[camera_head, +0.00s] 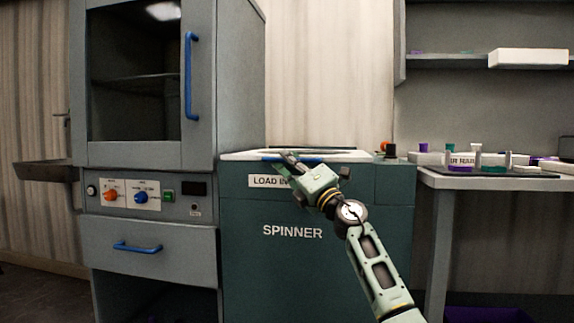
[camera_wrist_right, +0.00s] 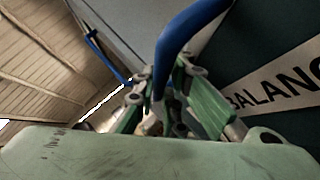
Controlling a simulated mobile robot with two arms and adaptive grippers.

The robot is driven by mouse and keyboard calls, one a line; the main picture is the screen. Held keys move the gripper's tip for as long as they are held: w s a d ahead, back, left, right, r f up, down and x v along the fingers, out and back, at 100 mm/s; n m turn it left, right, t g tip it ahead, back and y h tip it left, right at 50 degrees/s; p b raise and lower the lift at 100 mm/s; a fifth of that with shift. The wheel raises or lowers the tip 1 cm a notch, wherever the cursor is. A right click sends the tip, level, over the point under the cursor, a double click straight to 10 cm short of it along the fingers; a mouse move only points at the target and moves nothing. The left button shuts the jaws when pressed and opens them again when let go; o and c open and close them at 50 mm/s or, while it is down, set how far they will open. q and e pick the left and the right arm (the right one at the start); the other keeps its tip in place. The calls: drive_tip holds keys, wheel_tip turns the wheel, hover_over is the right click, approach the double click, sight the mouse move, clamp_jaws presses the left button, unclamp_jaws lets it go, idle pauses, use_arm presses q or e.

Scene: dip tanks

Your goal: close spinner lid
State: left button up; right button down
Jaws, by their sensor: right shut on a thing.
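The spinner (camera_head: 315,225) is a dark green cabinet with "SPINNER" on its front. Its pale lid (camera_head: 345,155) lies flat or nearly flat on top; I cannot tell whether a small gap is left below it. The blue lid handle (camera_head: 312,160) runs along the front edge. My right gripper (camera_head: 285,163) reaches up from the lower right and is at this handle, covering part of it and of a front label. In the wrist view, the blue handle (camera_wrist_right: 187,28) passes between the green fingers of my right gripper (camera_wrist_right: 160,95), which are shut on it. My left gripper is not in view.
A grey cabinet (camera_head: 240,75) with a dark window and blue handle (camera_head: 190,75) stands left of the spinner. Below it are a control panel (camera_head: 150,192) and a drawer (camera_head: 150,255). A bench (camera_head: 450,180) with jars stands at the right, under a shelf (camera_head: 450,62).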

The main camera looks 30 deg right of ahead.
drive_tip(key=shift+w+a+f, duration=0.1)
drive_tip(key=shift+a+f, duration=0.05)
drive_tip(key=shift+f, duration=0.55)
drive_tip(key=c, duration=1.8)
unclamp_jaws()
drive_tip(key=shift+d+r, duration=0.1)
drive_tip(key=shift+d, duration=0.1)
drive_tip(key=shift+r, duration=0.15)
drive_tip(key=shift+v, duration=4.1)
drive_tip(key=shift+a, duration=0.15)
